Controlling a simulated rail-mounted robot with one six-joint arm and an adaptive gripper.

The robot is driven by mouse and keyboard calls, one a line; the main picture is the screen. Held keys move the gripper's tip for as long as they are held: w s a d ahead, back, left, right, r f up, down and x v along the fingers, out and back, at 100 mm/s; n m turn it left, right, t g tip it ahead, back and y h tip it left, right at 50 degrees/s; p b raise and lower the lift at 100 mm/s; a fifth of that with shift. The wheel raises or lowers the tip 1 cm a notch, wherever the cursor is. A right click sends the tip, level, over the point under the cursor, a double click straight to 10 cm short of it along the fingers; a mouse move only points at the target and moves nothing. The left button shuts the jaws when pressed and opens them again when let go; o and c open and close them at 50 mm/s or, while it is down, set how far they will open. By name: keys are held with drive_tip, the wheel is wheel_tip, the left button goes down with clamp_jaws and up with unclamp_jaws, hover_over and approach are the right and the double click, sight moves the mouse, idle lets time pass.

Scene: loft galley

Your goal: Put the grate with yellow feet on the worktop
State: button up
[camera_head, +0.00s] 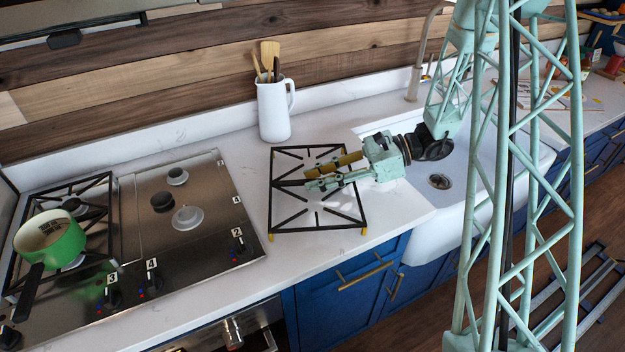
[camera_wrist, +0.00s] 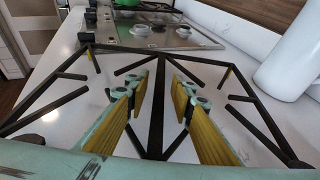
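The black grate with yellow feet (camera_head: 318,229) lies level over the white worktop (camera_head: 395,209), between the cooktop and the sink. Its yellow feet show at the front corners; whether every foot touches the worktop cannot be told. In the wrist view the grate (camera_wrist: 110,48) fills the middle, with a yellow foot at a far corner. My gripper (camera_head: 312,174) is over the grate, reaching in from the sink side. In the wrist view my gripper (camera_wrist: 158,92) is open, its yellow-padded fingers on either side of the middle bar with gaps between.
A steel cooktop (camera_head: 140,200) is at left, with a green pan (camera_head: 50,240) on its left grate. A white jug (camera_head: 274,110) with wooden utensils stands behind the grate. The white sink (camera_head: 440,195) is at right. The worktop's front edge is close to the grate.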

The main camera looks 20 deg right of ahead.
drive_tip(key=shift+p+v, duration=0.9)
drive_tip(key=shift+v, duration=4.6)
drive_tip(key=shift+s+a+r, duration=0.1)
drive_tip(key=shift+r, duration=0.05)
